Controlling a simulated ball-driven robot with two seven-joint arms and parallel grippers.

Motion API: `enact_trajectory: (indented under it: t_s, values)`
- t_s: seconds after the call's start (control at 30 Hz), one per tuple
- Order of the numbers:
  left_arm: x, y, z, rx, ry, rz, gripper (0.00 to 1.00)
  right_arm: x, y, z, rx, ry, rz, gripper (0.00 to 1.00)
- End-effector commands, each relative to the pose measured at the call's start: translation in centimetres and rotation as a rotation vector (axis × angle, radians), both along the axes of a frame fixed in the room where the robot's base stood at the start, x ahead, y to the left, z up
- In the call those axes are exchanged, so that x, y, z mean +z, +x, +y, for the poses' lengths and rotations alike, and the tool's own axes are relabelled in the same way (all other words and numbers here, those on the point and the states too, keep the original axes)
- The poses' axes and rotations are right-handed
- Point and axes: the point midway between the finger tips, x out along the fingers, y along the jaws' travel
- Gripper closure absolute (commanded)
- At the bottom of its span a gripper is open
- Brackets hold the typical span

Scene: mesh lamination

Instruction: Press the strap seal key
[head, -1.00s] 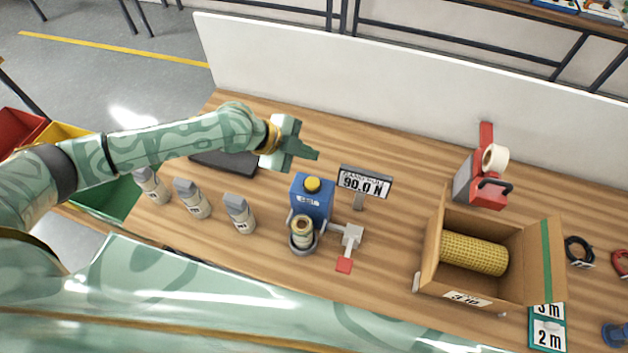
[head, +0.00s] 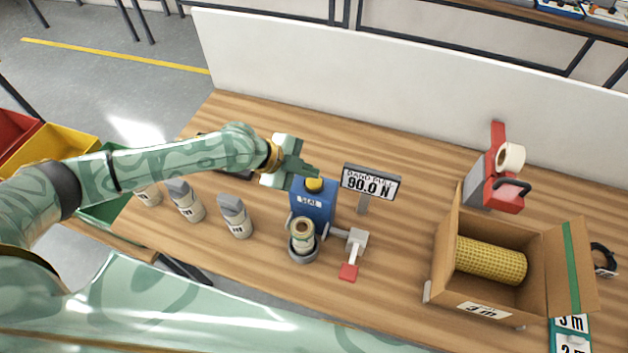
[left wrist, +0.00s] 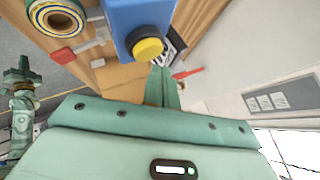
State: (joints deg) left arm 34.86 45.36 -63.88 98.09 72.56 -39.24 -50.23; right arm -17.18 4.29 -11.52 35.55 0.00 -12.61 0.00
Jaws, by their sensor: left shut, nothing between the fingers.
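The strap seal key appears as a yellow round button (head: 314,185) on top of a blue box marked SEAL (head: 312,205). My left gripper (head: 314,172) is shut and empty, its fingertips just behind and above the button in the head view. In the left wrist view the button (left wrist: 148,46) is beside the shut fingertips (left wrist: 162,72); I cannot tell whether they touch. A rolled strap (head: 301,229) stands in a round holder in front of the box. My right gripper (left wrist: 22,72) seems to show small at the left of the left wrist view, its jaws unclear.
A display (head: 371,182) reading 90.0 N stands right of the box. A red-tipped lever (head: 348,272) lies in front. Several grey-capped bottles (head: 235,216) stand left. A carton (head: 450,262) with a yellow mesh roll (head: 490,260) and a tape dispenser (head: 503,180) are right.

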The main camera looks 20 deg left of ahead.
Motion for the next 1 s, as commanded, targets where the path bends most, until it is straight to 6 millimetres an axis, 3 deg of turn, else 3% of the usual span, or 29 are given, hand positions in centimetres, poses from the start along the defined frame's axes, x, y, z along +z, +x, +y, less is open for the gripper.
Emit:
enact_trajectory:
  t_s: [1.0]
  values:
    - [0.01,-0.01,-0.02,0.000,0.000,0.000,1.00,0.01,0.00,-0.59,0.001,-0.008,0.001,1.00]
